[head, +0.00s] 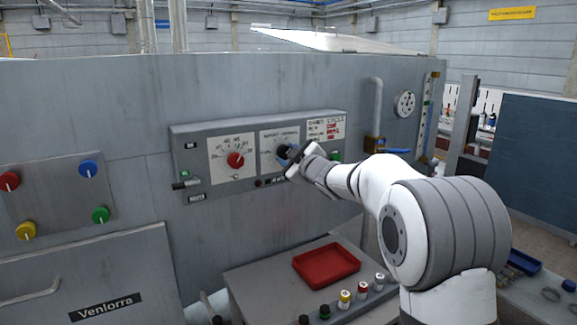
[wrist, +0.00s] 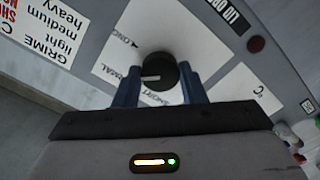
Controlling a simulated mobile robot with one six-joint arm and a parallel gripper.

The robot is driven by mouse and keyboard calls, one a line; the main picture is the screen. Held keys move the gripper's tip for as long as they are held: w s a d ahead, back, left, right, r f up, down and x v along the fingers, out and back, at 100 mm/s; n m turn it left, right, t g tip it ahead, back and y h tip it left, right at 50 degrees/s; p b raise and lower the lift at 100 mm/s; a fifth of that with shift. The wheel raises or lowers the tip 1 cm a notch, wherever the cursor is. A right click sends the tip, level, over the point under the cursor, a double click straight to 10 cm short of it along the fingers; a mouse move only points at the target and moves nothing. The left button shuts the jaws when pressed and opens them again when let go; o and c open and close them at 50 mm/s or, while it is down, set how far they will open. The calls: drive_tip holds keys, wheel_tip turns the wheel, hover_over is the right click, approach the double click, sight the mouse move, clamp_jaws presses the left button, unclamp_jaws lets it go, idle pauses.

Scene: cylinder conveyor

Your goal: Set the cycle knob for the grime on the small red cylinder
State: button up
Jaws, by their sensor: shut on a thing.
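The cycle knob (wrist: 160,70) is black with a white pointer line. In the wrist view it sits between the two blue fingers of my gripper (wrist: 160,80), which is shut on it. The pointer aims left in that view, towards the NORMAL mark; LONG and SHORT lie either side. In the head view my gripper (head: 289,155) is at the panel and mostly hides the knob. A printed grime chart (wrist: 45,30) lists light, medium and heavy; its cycle column is cut off. A small red cylinder (head: 363,289) stands in a row on the bench; its grime is too small to tell.
A red dial knob (head: 235,160) is left of the cycle dial on the same panel (head: 190,150). A red tray (head: 326,264) lies on the bench below, beside several other small cylinders. Coloured knobs are on a separate panel (head: 55,200) at the left.

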drive_tip(key=shift+f+n+b, duration=0.1)
drive_tip(key=shift+n+b, duration=0.9)
drive_tip(key=shift+n, duration=0.6)
drive_tip(key=o, duration=1)
drive_tip(key=b+v, duration=0.1)
drive_tip(key=v, duration=0.7)
